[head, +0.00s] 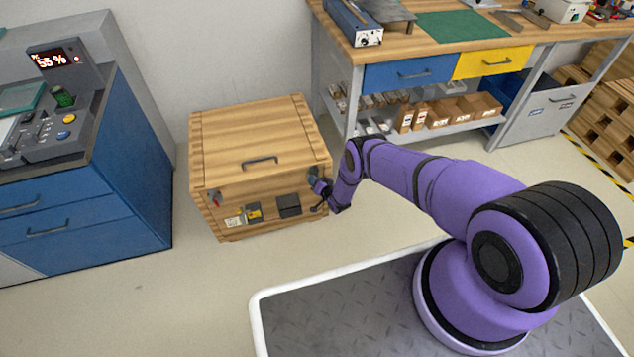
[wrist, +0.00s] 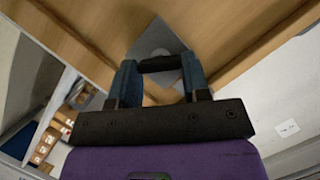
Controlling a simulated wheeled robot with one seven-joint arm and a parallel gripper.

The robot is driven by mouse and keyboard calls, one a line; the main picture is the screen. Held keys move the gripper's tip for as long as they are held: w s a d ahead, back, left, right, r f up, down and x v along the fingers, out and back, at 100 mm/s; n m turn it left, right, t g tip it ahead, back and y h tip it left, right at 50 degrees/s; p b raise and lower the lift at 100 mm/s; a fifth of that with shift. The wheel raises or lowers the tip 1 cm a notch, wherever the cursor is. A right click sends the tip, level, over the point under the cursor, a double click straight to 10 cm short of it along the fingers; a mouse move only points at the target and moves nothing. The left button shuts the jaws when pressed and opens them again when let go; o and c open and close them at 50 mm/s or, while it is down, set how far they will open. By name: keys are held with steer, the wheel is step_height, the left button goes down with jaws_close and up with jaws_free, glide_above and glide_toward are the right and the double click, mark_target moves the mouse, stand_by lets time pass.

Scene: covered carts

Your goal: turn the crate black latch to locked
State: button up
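The wooden crate (head: 225,160) stands on the floor with its lid down. In the wrist view, the black latch (wrist: 160,64) is a short dark bar in front of a grey metal plate (wrist: 158,40) on the crate's wood (wrist: 90,30). My gripper (head: 317,184) is at the right end of the crate's front face. In the wrist view its two blue-grey fingers stand on either side of the black bar, which fills the gap between them and appears to touch both. In the head view my gripper hides most of this latch.
A red latch (head: 215,197) sits at the crate's front left. The front also carries a black box (head: 288,206) and a yellow piece (head: 254,212). A blue cabinet (head: 90,210) stands left, a workbench (head: 400,50) behind right. Floor in front of the crate is clear.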

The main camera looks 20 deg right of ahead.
steer(key=o, duration=0.4)
steer(key=v, duration=1.1)
steer(key=shift+w, duration=0.1)
